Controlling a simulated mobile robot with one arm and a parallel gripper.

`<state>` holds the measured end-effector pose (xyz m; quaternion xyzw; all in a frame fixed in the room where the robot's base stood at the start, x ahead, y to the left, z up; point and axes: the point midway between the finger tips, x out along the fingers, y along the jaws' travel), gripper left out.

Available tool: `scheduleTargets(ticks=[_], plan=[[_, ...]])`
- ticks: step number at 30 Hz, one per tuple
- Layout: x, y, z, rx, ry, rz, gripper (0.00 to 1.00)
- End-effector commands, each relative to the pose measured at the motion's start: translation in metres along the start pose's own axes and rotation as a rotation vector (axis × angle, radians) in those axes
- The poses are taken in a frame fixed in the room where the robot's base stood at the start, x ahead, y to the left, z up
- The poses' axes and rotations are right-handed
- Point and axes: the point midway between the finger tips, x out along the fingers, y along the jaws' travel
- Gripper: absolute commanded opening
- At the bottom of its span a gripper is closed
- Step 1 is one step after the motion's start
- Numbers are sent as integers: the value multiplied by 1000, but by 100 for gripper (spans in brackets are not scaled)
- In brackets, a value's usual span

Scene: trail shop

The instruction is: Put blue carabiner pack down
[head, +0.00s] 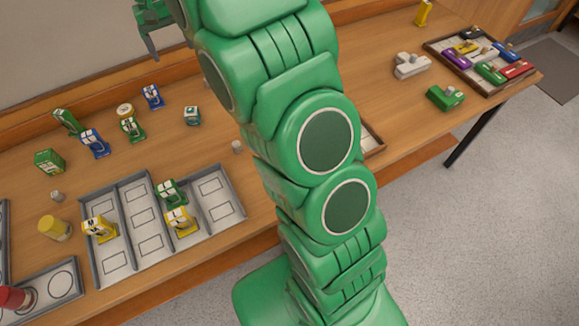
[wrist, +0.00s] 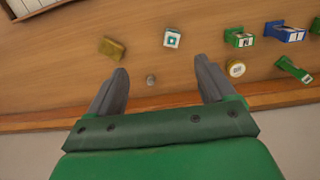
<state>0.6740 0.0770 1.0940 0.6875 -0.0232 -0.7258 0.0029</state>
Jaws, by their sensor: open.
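Two blue carabiner packs stand upright on the wooden counter in the head view: one near the wall (head: 152,97) and one farther left (head: 95,143). A blue pack also shows at the upper right of the wrist view (wrist: 285,32). My gripper (wrist: 160,88) is open with nothing between its fingers, above the back of the counter by the wall. It shows partly at the top of the head view (head: 148,40). A grey divided tray (head: 238,195) lies at the counter's front. Yellow packs (head: 100,229) (head: 181,220) and a green pack (head: 170,192) stand in it.
Near the blue packs stand green packs (head: 132,128) (head: 67,122), a round tin (head: 125,109), a green box (head: 50,160) and a white-green cube (head: 192,115). A brown tray (head: 440,58) of coloured items lies far right. The tray's second compartment is empty.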

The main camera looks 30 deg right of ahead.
Motion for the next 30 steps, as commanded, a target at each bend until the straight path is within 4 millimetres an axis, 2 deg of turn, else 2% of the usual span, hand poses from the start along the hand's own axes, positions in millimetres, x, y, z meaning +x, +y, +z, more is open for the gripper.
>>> scheduleTargets(ticks=[1, 6, 15, 30], plan=[[-7, 6, 13, 2, 0, 0, 83], [-18, 21, 53, 5, -11, 0, 83], [-30, 44, 128, 6, -30, -3, 83], [-28, 72, 261, 0, -59, -15, 83]])
